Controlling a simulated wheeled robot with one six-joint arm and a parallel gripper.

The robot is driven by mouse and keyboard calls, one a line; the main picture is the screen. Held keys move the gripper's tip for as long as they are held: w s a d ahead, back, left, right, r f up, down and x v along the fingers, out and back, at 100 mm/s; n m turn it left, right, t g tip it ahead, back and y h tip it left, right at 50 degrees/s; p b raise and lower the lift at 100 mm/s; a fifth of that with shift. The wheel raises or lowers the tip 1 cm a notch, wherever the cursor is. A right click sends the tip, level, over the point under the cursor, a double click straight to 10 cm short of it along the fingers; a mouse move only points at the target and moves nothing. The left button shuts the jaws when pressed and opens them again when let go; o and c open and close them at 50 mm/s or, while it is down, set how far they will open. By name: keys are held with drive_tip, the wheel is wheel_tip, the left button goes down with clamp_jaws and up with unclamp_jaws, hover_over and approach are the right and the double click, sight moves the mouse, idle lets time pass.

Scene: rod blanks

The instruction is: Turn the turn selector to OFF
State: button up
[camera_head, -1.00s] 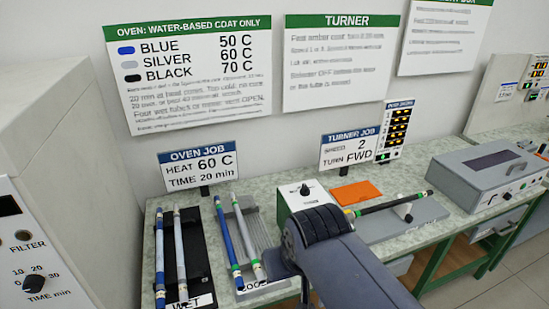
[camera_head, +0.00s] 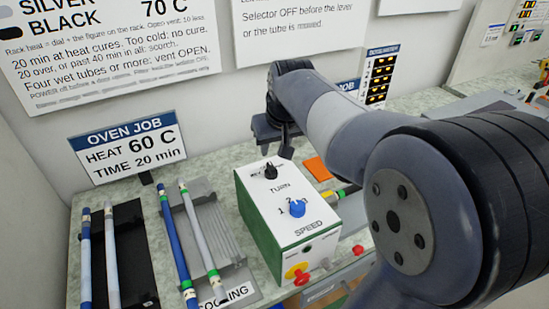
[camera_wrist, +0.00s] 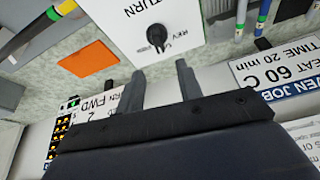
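The turn selector (camera_head: 270,171) is a black knob on the white top of the green-sided turner box (camera_head: 250,217), above the word TURN. It also shows in the wrist view (camera_wrist: 157,37), with REV readable beside it; I cannot tell its exact setting. My gripper (camera_head: 285,148) hangs just behind the box, close to the selector. In the wrist view my gripper (camera_wrist: 161,66) has its two fingers apart with nothing between them, and the selector lies just beyond the fingertips, not touched.
The blue speed knob (camera_head: 297,208) is in front of the selector, and a red button (camera_head: 297,272) is on the box front. The cooling rack (camera_head: 222,245) with tubes stands left of the box. An orange card (camera_head: 317,168) lies behind right. The job signs stand at the wall.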

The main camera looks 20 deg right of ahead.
sight(270, 164)
drive_tip(key=x, duration=0.8)
drive_tip(key=shift+f, duration=0.2)
clamp_jaws()
